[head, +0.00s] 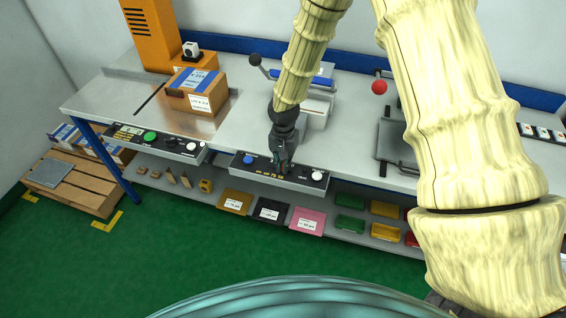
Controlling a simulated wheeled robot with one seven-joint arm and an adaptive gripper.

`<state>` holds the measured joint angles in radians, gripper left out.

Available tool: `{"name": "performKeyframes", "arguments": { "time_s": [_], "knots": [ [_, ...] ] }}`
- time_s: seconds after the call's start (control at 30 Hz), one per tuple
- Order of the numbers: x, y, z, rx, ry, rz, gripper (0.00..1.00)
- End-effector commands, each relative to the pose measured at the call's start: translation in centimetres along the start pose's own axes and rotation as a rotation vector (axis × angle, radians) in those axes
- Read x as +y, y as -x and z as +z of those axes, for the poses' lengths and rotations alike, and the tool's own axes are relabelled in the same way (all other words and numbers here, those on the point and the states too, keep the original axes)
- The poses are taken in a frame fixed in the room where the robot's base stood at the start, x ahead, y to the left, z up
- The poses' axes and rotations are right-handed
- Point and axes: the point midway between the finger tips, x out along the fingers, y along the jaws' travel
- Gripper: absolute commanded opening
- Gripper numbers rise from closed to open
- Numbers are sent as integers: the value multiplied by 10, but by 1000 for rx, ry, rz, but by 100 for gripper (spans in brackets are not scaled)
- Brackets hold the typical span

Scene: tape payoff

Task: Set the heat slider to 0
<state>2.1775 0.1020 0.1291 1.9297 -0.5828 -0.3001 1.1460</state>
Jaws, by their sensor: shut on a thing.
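A dark control panel (308,186) sits on the bench's front edge, with a blue button (248,159) on its left and a white knob (317,175) on its right. My gripper (279,170) points down at the middle of this panel, between the button and the knob. Its fingers are shut on a small part there, which looks to be the heat slider's handle. The fingers hide the handle and most of its track, so I cannot read the setting. Small yellow marks (270,173) show on the panel beside the fingertips.
A second control panel (165,142) with a green button is to the left. A cardboard box (207,101) stands on the bench (102,93) behind it. A lever with a black ball (255,60) and a red ball knob (379,87) rise near my arm.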

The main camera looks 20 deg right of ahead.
Motion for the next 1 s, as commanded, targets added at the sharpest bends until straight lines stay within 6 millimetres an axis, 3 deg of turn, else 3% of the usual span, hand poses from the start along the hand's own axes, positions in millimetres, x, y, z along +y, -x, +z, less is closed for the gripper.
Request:
{"name": "performKeyframes", "arguments": {
  "time_s": [0.2,0.47,0.5,0.6,0.63,1.0],
  "knots": [
    [25,-1,0,-1,-2,2,0],
    [30,0,0,-1,-3,4,0],
    [31,0,0,-1,-3,4,12],
    [30,0,0,-1,-3,4,30],
    [30,0,0,-1,-3,4,32],
    [27,3,0,0,0,1,32]
  ]
}}
